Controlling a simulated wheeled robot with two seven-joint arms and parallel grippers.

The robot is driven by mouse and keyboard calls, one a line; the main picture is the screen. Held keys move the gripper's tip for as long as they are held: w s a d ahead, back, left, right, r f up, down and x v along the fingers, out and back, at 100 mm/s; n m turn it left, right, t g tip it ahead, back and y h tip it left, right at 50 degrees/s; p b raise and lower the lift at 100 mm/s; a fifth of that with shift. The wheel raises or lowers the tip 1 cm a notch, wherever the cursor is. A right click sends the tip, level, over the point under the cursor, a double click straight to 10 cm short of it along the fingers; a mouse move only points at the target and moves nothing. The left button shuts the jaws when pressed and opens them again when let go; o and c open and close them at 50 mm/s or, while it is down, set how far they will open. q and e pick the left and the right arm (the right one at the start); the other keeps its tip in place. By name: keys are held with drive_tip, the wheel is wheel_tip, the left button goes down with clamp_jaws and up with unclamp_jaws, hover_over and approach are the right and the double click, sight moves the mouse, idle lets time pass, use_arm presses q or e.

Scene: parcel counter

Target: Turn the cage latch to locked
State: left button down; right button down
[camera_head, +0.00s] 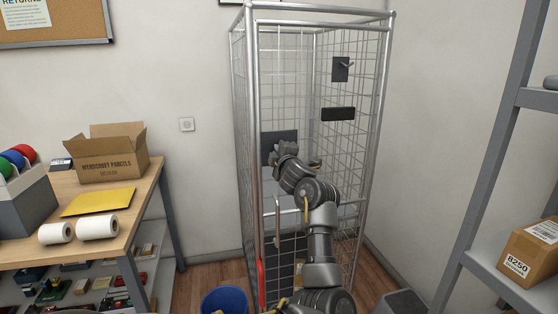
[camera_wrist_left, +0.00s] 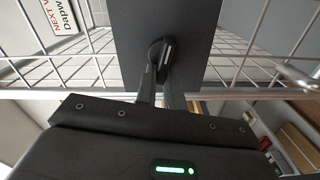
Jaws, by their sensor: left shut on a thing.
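The tall wire cage (camera_head: 247,120) stands against the back wall. A dark latch plate (camera_head: 268,142) is on its front at mid height, partly hidden by my left gripper (camera_head: 287,150). In the left wrist view the plate (camera_wrist_left: 135,30) fills the upper middle, with a small dark latch handle (camera_wrist_left: 154,52) on it. My left gripper (camera_wrist_left: 160,85) is shut on this handle, with its fingertips close to the plate. The handle's exact angle is hard to tell, as the fingers cover part of it. My right gripper is not in view.
Another dark plate with a small lever (camera_head: 341,69) and a black bar (camera_head: 338,114) are higher on the cage. A table (camera_head: 135,213) with an open carton (camera_head: 106,160) stands left. A blue bin (camera_head: 224,300) is on the floor. A grey shelf (camera_head: 490,190) stands right.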

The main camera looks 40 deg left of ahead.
use_arm(q)
drive_tip(key=shift+f+n+b, duration=0.25)
drive_tip(key=shift+n+b, duration=0.65)
drive_tip(key=shift+n, duration=0.3)
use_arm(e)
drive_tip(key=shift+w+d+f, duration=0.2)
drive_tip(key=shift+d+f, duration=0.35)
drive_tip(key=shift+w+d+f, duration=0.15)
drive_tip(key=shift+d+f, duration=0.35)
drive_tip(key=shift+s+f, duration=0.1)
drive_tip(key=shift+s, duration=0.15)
use_arm(q)
drive_tip(key=c, duration=1.5)
unclamp_jaws()
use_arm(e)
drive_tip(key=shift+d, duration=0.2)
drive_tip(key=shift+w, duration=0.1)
